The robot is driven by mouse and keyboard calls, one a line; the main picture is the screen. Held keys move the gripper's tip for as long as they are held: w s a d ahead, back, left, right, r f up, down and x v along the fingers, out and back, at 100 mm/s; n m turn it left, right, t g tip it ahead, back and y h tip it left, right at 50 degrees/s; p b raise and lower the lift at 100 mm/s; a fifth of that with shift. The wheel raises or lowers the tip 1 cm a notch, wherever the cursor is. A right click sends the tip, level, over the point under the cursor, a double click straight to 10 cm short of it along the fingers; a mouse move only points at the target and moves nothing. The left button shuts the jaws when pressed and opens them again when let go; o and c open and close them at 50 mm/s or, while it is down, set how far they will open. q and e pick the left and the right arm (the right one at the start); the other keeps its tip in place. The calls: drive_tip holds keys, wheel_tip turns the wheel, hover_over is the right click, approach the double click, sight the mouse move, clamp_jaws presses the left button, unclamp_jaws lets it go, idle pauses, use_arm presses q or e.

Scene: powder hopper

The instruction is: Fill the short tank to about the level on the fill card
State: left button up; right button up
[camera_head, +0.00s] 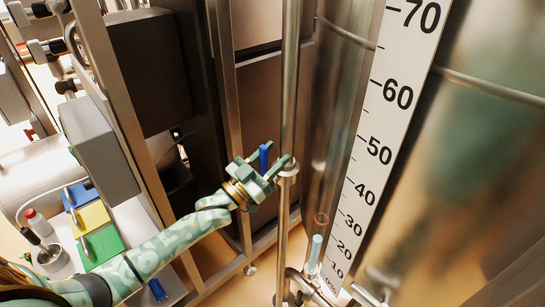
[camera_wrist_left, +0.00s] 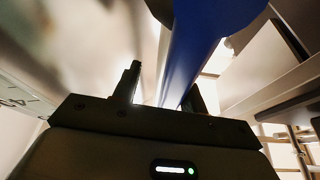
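My left gripper (camera_head: 268,172) is at a thin vertical steel pipe (camera_head: 290,90), with its fingers apart on either side of a blue handle (camera_head: 263,157). In the left wrist view the blue handle (camera_wrist_left: 195,50) runs between the fingers of the left gripper (camera_wrist_left: 161,88); a gap shows beside the left finger, and contact on the right cannot be told. A clear tank or tube with a white scale (camera_head: 378,150) stands right of the pipe. A pale blue column (camera_head: 315,250) and a reddish ring (camera_head: 321,219) show low beside the scale. I see no fill card. My right gripper is not in view.
Steel frame posts (camera_head: 225,90) and dark panels stand behind the gripper. A large shiny vessel (camera_head: 475,170) fills the right side.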

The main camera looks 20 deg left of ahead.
use_arm(q)
drive_tip(key=shift+s+a+f, duration=0.15)
drive_tip(key=shift+s+f, duration=0.1)
drive_tip(key=shift+s, duration=0.05)
drive_tip(key=b+v, duration=0.3)
drive_tip(key=v, duration=1.2)
drive_tip(key=shift+s+a, duration=0.2)
drive_tip(key=shift+s, duration=0.05)
idle(6.0)
